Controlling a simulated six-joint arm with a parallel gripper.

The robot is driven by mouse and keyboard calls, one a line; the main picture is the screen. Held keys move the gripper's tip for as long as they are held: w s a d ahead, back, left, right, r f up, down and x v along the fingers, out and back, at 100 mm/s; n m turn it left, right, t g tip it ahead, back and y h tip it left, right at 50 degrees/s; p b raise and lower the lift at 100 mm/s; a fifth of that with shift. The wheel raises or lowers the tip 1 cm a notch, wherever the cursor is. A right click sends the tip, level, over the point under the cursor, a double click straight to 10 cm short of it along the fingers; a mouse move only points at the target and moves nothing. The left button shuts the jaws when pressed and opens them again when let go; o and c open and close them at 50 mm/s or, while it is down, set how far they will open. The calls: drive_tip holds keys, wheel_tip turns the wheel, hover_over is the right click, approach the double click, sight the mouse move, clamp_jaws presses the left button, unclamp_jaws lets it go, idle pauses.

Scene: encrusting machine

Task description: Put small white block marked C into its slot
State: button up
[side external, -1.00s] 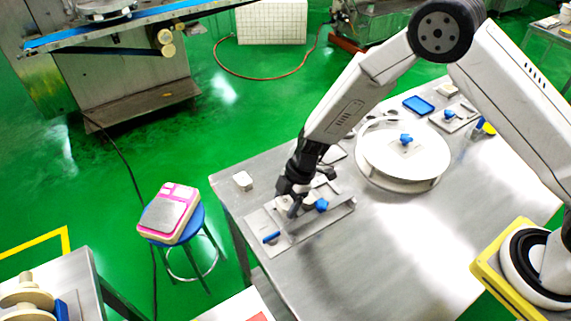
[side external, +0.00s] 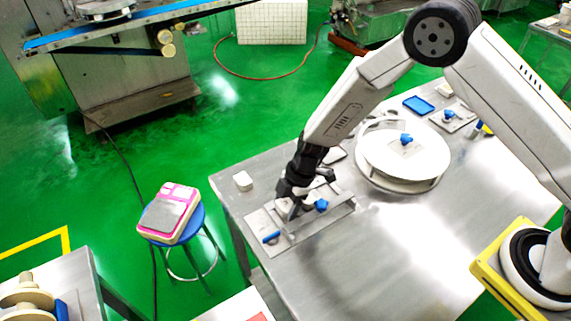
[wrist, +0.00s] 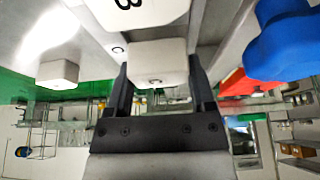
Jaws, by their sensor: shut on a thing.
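My gripper (wrist: 159,88) is shut on a small white block (wrist: 158,64), with one dark finger on either side of it. No letter shows on the face of this block turned to the wrist camera. In the side external view my gripper (side external: 288,207) is low over the left part of a grey metal fixture (side external: 259,222), and its fingers mostly hide the block. In the wrist view another white block with a dark character (wrist: 140,8) sits just beyond the held one, between metal walls. Whether the held block rests in the slot cannot be told.
A blue knob (side external: 321,205) stands on the fixture, close right of my gripper; a blue bar (side external: 271,237) lies at its left end. A loose white block (side external: 243,181) stands near the table corner. A round white plate (side external: 405,153) is behind right. The front table is clear.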

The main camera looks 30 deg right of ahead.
drive_tip(key=shift+f, duration=0.75)
idle(1.1)
drive_tip(key=o, duration=1.2)
drive_tip(key=shift+s+f, duration=0.1)
drive_tip(key=shift+s, duration=0.2)
drive_tip(key=shift+a, duration=0.1)
drive_tip(key=shift+w+r, duration=0.15)
drive_tip(key=shift+r, duration=0.9)
drive_tip(key=shift+w+r, duration=0.1)
drive_tip(key=shift+r, duration=3)
